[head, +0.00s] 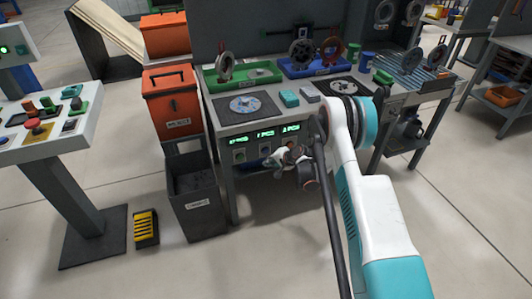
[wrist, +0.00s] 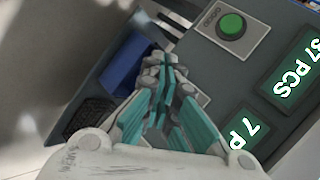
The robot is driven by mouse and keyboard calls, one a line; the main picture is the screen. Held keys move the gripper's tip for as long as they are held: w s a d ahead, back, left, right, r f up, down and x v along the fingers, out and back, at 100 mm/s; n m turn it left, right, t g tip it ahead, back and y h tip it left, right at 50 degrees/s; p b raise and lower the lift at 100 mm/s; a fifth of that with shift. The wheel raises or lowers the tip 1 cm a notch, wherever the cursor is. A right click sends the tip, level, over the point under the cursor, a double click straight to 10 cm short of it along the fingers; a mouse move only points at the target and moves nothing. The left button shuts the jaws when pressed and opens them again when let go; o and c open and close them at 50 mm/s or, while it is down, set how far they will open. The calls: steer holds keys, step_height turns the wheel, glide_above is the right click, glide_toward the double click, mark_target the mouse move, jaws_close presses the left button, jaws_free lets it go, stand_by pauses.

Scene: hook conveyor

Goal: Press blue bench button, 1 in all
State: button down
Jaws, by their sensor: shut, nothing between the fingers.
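My gripper (head: 270,161) is shut and empty, low in front of the bench's front panel, its fingers pointing at the panel. In the wrist view the closed teal fingers (wrist: 163,78) cover part of the panel. A pale button plate (wrist: 203,98) shows partly behind them, beside the middle display; its button is hidden. I cannot make out a blue button for certain in either view. A green button (wrist: 232,25) on a grey plate is clear of the fingers, up and right in the wrist view. Contact with the panel cannot be told.
Green-lit displays (head: 265,133) line the bench front. A blue block-like thing (wrist: 122,62) lies beyond the fingers. A dark bin (head: 192,185) and orange crates (head: 171,102) stand left of the bench. Green (head: 242,77) and blue trays (head: 312,68) sit on top. Floor in front is open.

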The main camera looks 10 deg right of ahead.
steer(key=shift+w+a, duration=0.15)
steer(key=shift+w, duration=0.95)
steer(key=shift+w, duration=0.15)
stand_by(0.6)
steer(key=shift+w, duration=0.3)
steer(key=shift+w+a, duration=0.1)
steer(key=shift+w, duration=0.3)
stand_by(0.7)
steer(key=shift+s, duration=0.85)
steer(key=shift+s, duration=0.1)
steer(key=shift+s+d, duration=0.25)
steer(key=shift+s, duration=0.95)
steer(key=shift+s+d, duration=0.2)
steer(key=shift+s, duration=1)
